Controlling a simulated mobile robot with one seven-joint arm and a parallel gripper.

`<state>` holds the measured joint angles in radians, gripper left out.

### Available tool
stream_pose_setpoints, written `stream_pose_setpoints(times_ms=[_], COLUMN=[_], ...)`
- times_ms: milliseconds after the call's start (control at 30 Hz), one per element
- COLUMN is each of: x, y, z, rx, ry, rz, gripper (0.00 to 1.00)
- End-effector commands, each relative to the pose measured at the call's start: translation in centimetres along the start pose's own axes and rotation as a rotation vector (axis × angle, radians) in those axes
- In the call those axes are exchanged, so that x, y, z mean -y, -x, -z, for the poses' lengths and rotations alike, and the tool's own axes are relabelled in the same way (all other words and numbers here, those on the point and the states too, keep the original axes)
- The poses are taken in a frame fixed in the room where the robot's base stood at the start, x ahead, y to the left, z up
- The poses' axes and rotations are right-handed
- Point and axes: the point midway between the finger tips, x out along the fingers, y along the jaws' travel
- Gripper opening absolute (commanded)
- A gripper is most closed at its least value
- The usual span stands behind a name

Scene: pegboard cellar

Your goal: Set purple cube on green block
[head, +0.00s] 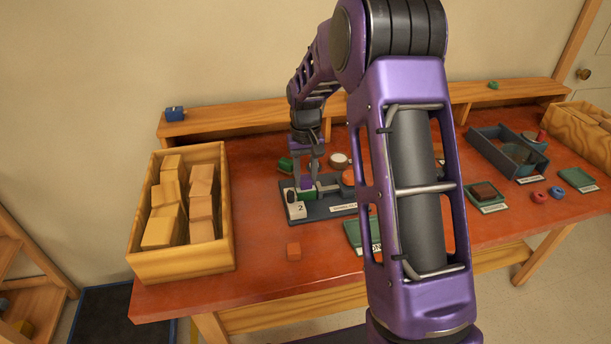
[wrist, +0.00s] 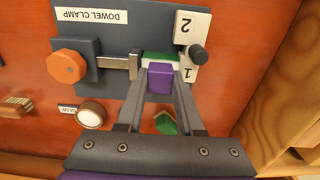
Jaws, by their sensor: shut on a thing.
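The purple cube (wrist: 160,77) is between the fingertips of my gripper (wrist: 161,88), which is shut on it. In the head view my gripper (head: 306,178) points down over the clamp, with the cube low between its fingers. The green block (wrist: 158,57) sits in the dowel clamp (wrist: 115,72), between a metal jaw and a white piece marked 1 and 2; it also shows in the head view (head: 306,195). The cube is directly over the green block and partly hides it. I cannot tell whether they touch.
A wooden crate of blocks (head: 228,235) stands left of the clamp. A round white-topped jar (wrist: 90,115), an orange knob (wrist: 66,67) and another green piece (wrist: 165,122) are nearby. A dark tray (head: 482,146) is farther right.

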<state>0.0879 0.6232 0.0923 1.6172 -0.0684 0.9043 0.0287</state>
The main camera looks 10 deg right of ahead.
Motion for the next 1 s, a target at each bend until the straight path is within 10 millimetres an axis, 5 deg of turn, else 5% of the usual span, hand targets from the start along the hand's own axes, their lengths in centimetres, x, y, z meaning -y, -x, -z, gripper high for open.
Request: stream_pose_setpoints(times_ms=[733, 767, 933, 1000], x=[-0.01, -0.01, -0.01, -0.01], y=[-0.20, -0.20, -0.19, -0.19], z=[0.00, 0.00, 0.00, 0.00], rx=[0.000, 0.000, 0.000, 0.000], ry=[0.000, 0.000, 0.000, 0.000], rz=[0.000, 0.000, 0.000, 0.000], gripper=[0.00, 0.39, 0.70, 0.71])
